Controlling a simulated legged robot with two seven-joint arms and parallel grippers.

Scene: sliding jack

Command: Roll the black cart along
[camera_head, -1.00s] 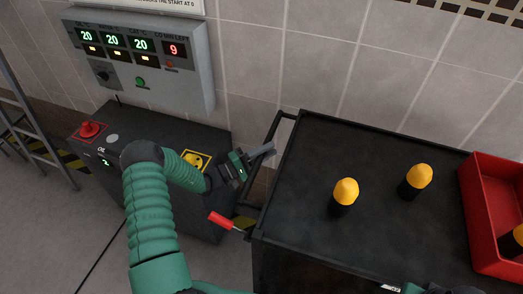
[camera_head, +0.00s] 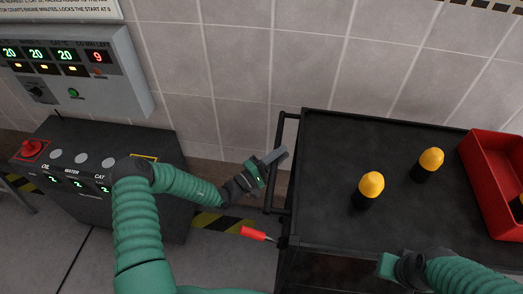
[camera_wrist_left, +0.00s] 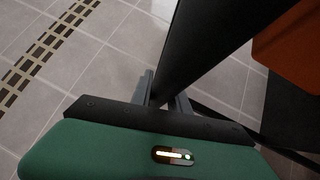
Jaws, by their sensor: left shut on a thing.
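The black cart (camera_head: 330,210) stands against the tiled wall, right of the middle in the head view. Its push handle (camera_head: 288,128) sticks out from its left end. My left gripper (camera_head: 275,162) is at this handle. In the left wrist view its fingers (camera_wrist_left: 165,95) are shut around a black bar (camera_wrist_left: 205,40). My right gripper (camera_head: 390,266) is over the cart's near edge at lower right; its fingers are not clear. A red-handled lever (camera_head: 254,234) sticks out left at the cart's near left corner.
Two yellow-capped black cylinders, one nearer (camera_head: 370,187) and one farther (camera_head: 430,163), stand on the cart beside a red bin (camera_head: 490,165). A dark console (camera_head: 150,205) with a red button (camera_head: 31,148) stands left. Striped floor tape (camera_head: 222,224) shows in the gap between.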

